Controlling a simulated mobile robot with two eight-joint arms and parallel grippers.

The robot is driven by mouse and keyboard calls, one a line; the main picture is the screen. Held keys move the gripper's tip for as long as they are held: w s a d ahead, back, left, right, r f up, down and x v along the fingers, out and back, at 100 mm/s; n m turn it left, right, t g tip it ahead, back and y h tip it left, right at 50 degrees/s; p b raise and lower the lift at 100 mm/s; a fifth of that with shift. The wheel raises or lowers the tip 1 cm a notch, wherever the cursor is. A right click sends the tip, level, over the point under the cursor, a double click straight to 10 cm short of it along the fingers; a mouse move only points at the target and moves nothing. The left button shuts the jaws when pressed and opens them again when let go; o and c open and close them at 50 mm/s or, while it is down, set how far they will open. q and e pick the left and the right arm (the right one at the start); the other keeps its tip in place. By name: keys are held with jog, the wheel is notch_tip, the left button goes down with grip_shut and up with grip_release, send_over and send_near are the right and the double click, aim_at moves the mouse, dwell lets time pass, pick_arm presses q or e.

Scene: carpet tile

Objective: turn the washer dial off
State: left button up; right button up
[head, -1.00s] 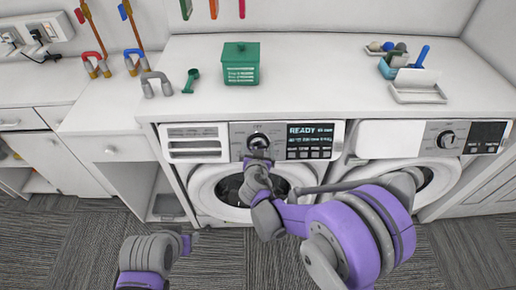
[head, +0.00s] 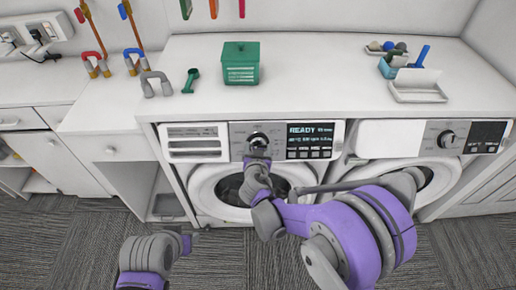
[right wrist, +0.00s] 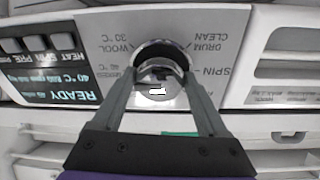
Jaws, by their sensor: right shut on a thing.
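The washer dial (head: 258,140) is a round silver and black knob on the control panel of the left washer (head: 202,190). It also shows in the right wrist view (right wrist: 160,82), upside down, ringed by labels such as WOOL, DRUM CLEAN and SPIN. My right gripper (head: 257,158) is shut on the dial, one finger on each side of it. The dial's pointer mark is hard to make out. The display (head: 310,140) beside it reads READY. My left gripper (head: 192,238) is low over the floor, away from the washers, and its fingers are not clear.
A second white machine (head: 425,160) with its own knob (head: 446,139) stands at the right. On the worktop (head: 320,75) are a green box (head: 241,63), a green scoop (head: 190,80) and a white tray (head: 418,92). The worktop's middle is clear.

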pick_arm(q)
jog(key=shift+f, duration=0.15)
pick_arm(e)
jog(key=n+b, duration=0.1)
jog(key=n, duration=0.3)
jog(key=shift+d+f+n+y+b, duration=0.1)
jog(key=shift+f+n+y+b, duration=0.05)
jog(key=shift+n+y+b, duration=0.2)
jog(key=n+b, duration=0.1)
jog(key=n, duration=0.3)
jog(key=shift+n+y+b, duration=0.25)
jog(key=shift+n+b, duration=0.05)
jog(key=shift+n, duration=0.05)
jog(key=n+b, duration=0.2)
jog(key=n, duration=0.2)
jog(key=shift+d+n+y, duration=0.15)
jog(key=shift+n+y, duration=0.15)
pick_arm(q)
notch_tip(320, 180, down, 8)
jog(key=s+b, duration=0.1)
jog(key=s, duration=0.1)
jog(key=shift+s+f+g+b, duration=0.2)
jog(key=shift+f+g+b, duration=0.1)
jog(key=shift+b, duration=0.1)
pick_arm(e)
jog(key=shift+r+n, duration=0.2)
jog(key=shift+n, duration=1.9)
jog(key=o, duration=1.3)
jog(key=shift+c, duration=0.2)
jog(key=shift+r, duration=0.1)
